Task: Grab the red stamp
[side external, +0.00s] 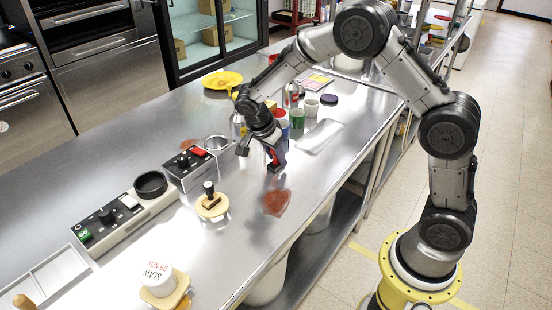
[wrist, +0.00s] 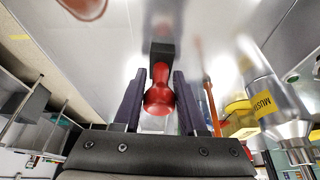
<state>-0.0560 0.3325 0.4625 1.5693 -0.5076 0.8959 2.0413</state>
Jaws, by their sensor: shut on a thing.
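The red stamp (wrist: 158,94) has a rounded red handle and a black block base. In the wrist view it is between the two dark fingers of my gripper (wrist: 158,100), which is shut on its handle. In the side view my gripper (side external: 272,152) points down at the middle of the metal counter, and the red stamp (side external: 275,157) shows at its tips with the black base lowest. I cannot tell whether the base touches the counter or is just above it.
A red-brown patch (side external: 277,202) lies in front of the gripper. A black-handled stamp (side external: 211,197) stands on a round wooden piece to the left. Control boxes (side external: 190,165), cups (side external: 297,118) and a yellow plate (side external: 222,80) stand around. A mustard-labelled container (wrist: 265,100) shows at right.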

